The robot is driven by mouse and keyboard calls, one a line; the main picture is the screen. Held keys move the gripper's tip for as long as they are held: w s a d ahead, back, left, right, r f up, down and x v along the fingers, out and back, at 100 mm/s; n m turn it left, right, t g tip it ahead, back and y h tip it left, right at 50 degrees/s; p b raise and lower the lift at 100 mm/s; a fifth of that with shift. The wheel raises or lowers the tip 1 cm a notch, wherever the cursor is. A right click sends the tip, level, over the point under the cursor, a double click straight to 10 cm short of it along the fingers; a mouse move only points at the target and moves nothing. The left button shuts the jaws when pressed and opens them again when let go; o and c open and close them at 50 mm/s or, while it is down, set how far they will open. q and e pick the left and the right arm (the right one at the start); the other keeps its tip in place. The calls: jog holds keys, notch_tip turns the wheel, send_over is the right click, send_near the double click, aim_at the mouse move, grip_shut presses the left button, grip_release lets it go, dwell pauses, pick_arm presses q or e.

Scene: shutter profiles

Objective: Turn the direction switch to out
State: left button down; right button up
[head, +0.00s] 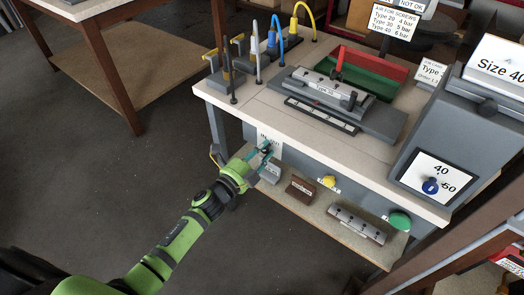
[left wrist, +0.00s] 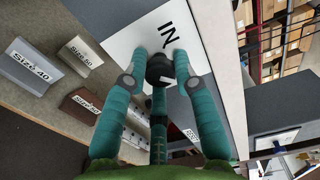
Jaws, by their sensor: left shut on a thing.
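The direction switch is a black knob (left wrist: 159,68) on a white plate (left wrist: 128,42) on the front of the grey bench panel. The word IN reads beside the knob in the left wrist view; other lettering there is mostly hidden by a finger. In the head view the plate (head: 272,136) shows just above my left gripper (head: 264,157). My left gripper (left wrist: 160,62) has its teal fingers shut around the knob. I cannot tell clearly which way the knob points. My right gripper is not in view.
Below the switch, a shelf holds a grey block, a brown block (head: 300,190) and a long profile block (head: 357,224). A yellow button (head: 329,181) and a green button (head: 399,221) sit along the panel. A blue-knobbed dial (head: 430,186) is at right.

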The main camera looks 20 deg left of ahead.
pick_arm(q)
jog(key=c, duration=1.1)
grip_release()
jog(key=shift+a, duration=0.2)
jog(key=shift+o, duration=0.5)
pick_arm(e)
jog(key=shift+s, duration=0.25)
pick_arm(q)
jog(key=v, duration=1.2)
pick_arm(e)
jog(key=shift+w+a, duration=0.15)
pick_arm(q)
jog(key=shift+f, duration=0.1)
